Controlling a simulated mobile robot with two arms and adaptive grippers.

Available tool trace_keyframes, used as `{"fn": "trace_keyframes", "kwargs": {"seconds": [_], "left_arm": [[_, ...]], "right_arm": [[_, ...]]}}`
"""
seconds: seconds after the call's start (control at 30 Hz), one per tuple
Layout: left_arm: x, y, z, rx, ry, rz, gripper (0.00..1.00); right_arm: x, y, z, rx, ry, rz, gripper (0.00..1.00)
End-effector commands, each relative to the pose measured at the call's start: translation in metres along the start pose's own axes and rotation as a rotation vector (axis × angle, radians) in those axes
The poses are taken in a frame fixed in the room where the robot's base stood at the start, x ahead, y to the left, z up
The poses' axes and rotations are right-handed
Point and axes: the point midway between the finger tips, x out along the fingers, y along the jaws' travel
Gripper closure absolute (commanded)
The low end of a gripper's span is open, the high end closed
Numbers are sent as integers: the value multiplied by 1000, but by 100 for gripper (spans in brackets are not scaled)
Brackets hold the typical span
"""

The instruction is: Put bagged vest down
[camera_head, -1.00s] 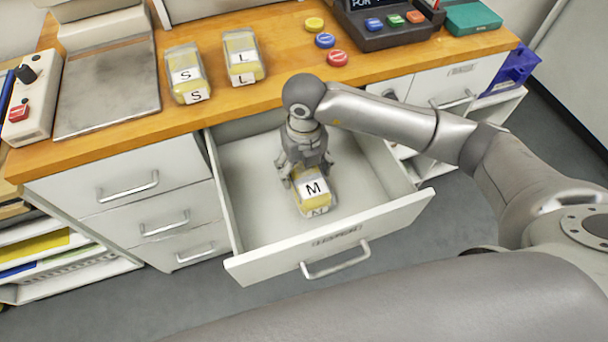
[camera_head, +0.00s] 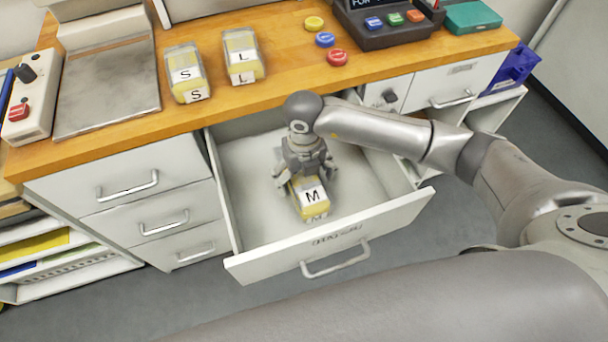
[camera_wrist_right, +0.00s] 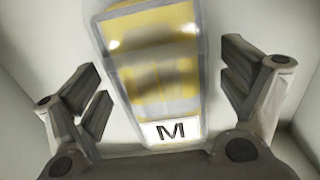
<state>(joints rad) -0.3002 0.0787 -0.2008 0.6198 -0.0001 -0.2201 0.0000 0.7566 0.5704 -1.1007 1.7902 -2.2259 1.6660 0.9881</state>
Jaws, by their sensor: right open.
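The bagged vest (camera_head: 312,201) is a clear bag with yellow and grey contents and a white M label. It lies inside the open drawer (camera_head: 368,222), with its label end toward the drawer front. My right gripper (camera_head: 305,178) is over the rear part of the bag and hides some of it. In the right wrist view, the right gripper's fingers (camera_wrist_right: 160,78) are spread on both sides of the bag (camera_wrist_right: 157,65), with visible gaps. My left gripper is not in view.
Bags marked S (camera_head: 186,74) and L (camera_head: 242,57) stand on the wooden counter (camera_head: 280,98). Yellow, blue and red discs (camera_head: 337,58) lie to their right. Drawer walls surround the bag and gripper; bare drawer floor shows on both sides.

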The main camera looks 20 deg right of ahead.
Motion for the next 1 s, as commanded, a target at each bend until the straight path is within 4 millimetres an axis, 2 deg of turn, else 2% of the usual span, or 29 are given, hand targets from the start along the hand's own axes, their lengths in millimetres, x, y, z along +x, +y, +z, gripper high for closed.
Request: {"fn": "trace_keyframes", "kwargs": {"seconds": [0.17,0.3,0.37,0.7,0.83,1.0], "left_arm": [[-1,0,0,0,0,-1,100],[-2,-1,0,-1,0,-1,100],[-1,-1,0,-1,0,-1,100],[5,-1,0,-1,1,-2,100],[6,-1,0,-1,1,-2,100],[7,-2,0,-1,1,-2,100]], "right_arm": [[-1,0,0,0,0,0,6],[-10,0,1,-1,-2,1,6],[-19,0,1,-2,-4,2,6],[-91,0,1,-1,-5,1,6],[-110,0,1,-1,-2,1,6],[-122,0,0,0,0,0,6]]}}
